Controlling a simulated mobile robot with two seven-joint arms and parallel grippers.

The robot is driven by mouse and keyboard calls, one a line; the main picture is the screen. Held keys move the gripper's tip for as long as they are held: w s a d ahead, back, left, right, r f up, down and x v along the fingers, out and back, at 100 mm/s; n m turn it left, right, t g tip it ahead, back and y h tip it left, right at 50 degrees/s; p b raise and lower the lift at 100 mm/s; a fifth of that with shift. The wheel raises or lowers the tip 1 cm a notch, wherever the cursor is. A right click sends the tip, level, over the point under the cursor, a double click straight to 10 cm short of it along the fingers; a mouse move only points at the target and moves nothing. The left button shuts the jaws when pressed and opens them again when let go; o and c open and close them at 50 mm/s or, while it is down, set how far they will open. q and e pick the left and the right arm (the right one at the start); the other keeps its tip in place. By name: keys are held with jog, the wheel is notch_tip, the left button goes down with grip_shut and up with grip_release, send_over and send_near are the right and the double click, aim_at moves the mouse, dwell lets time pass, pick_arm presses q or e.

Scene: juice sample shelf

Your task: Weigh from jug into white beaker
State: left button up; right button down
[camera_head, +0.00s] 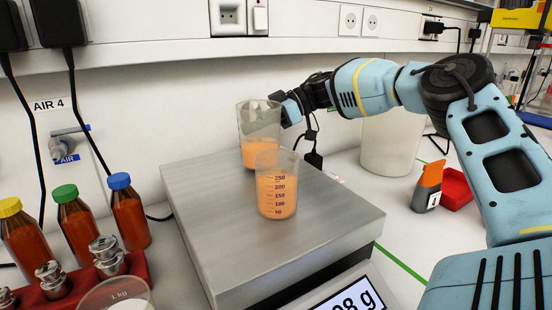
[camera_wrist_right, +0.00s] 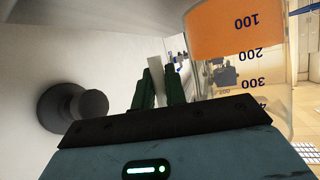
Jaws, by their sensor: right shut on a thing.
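A clear jug (camera_head: 259,123) with orange juice in its lower part stands near upright over the back of the scale. My right gripper (camera_head: 291,108) is shut on its handle from the right. In the right wrist view the green fingers (camera_wrist_right: 158,88) pinch the pale handle (camera_wrist_right: 156,72), with the jug (camera_wrist_right: 243,75) beside them, its marks upside down. A translucent beaker (camera_head: 277,205) with orange juice and dark marks stands on the scale (camera_head: 215,205), partly in front of the jug. Whether the jug's base touches the plate is hidden. The display (camera_head: 352,298) is cut off, ending in 98 g. My left gripper is out of view.
Bottles with yellow, green and blue caps (camera_head: 128,210) stand at the left by a red rack with metal weights (camera_head: 106,255). A cup (camera_head: 115,295) is cut off at the bottom. A white container (camera_head: 390,145), an orange-grey device (camera_head: 428,187) and a red tray (camera_head: 458,190) are right.

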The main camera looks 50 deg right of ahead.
aim_at(252, 100)
jog(key=shift+r, duration=0.1)
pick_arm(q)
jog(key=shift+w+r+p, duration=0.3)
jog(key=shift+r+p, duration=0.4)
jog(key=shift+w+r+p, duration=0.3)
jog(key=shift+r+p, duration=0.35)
pick_arm(e)
jog(key=shift+r, duration=2.9)
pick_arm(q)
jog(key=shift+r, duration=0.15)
pick_arm(e)
jog(key=shift+r, duration=0.15)
